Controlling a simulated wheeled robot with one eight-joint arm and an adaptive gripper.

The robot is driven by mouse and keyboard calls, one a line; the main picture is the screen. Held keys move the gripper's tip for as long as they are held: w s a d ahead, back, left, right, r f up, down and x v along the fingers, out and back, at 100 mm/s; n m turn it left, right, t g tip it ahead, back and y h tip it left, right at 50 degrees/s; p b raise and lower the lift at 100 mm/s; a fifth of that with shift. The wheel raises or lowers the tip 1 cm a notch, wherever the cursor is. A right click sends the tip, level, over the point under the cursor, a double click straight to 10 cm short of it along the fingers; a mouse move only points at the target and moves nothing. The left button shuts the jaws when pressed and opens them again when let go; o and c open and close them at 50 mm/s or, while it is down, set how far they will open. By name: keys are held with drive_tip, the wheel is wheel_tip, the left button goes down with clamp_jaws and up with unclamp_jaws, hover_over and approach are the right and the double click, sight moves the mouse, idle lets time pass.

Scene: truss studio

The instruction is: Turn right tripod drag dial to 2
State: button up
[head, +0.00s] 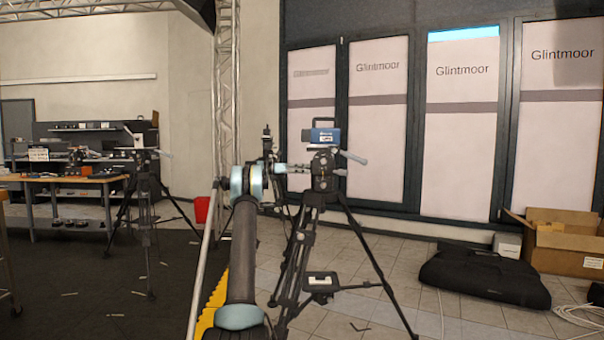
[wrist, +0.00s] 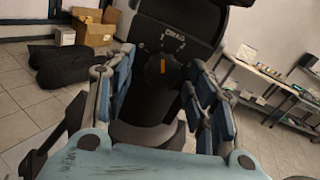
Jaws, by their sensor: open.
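The right tripod (head: 308,240) stands upright in the middle of the head view, with a blue camera (head: 322,135) on its head. In the wrist view its dark drag dial (wrist: 156,72) faces me, with an upright orange mark on it. A white drag label (wrist: 174,36) and small pale marks sit above the dial; the numbers are too small to read. My gripper (wrist: 160,80) is open, with one blue-padded finger on each side of the dial. I cannot tell whether either finger touches it. In the head view my gripper (head: 298,169) is at the tripod head.
Another tripod (head: 147,205) stands left, near a workbench (head: 75,183). A black bag (head: 485,277) and an open cardboard box (head: 560,240) lie right. A small tray (head: 321,282) sits low between the right tripod's legs. Tiled floor between tripod and bag is mostly clear.

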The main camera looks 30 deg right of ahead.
drive_tip(key=shift+c, duration=0.2)
drive_tip(key=c, duration=1)
drive_tip(key=m, duration=0.4)
drive_tip(key=shift+w+m, duration=0.1)
drive_tip(key=shift+m, duration=0.2)
drive_tip(key=shift+c, duration=0.2)
drive_tip(key=shift+d+m, duration=0.1)
drive_tip(key=shift+m, duration=1.9)
drive_tip(key=o, duration=1.1)
